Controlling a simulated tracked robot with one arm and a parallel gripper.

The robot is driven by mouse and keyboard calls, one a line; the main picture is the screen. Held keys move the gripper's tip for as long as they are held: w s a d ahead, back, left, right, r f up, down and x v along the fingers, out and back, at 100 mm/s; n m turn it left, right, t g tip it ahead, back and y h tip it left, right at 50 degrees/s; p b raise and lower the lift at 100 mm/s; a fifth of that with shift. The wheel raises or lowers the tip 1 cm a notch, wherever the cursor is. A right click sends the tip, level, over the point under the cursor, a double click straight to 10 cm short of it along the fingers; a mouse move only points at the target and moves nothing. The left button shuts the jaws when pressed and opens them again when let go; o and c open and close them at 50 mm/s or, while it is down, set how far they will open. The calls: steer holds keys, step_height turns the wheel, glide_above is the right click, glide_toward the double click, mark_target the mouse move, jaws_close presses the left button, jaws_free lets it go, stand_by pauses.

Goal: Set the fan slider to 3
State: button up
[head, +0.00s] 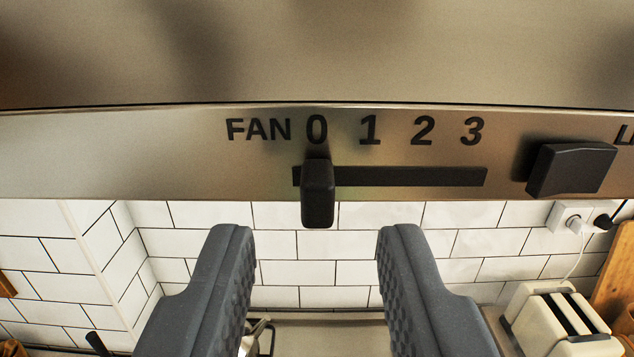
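The fan slider knob (318,194) is a small black upright block on the front strip of a metal hood (120,150). It sits at the left end of a dark horizontal slot (420,176), under the 0. The label reads FAN, then 0, 1, 2 and 3 (472,131) from left to right. My gripper (318,240) is open and empty. Its two grey fingers stand apart below the strip, one to the left and one to the right of the knob, and do not appear to touch it.
A larger black knob (571,169) sticks out of the strip to the right, near a partly cut-off label. Below are a white tiled wall (335,245), a plugged outlet (572,218) and a cream toaster (560,322). The strip left of FAN is bare.

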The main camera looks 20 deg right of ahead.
mark_target(317, 193)
steer(key=shift+w+d+r+p, duration=0.25)
steer(key=shift+w+p, duration=0.15)
steer(key=shift+w, duration=0.2)
steer(key=shift+w+d+f+p, duration=0.15)
steer(key=shift+w+p, duration=0.25)
steer(key=shift+w, duration=0.2)
jaws_close()
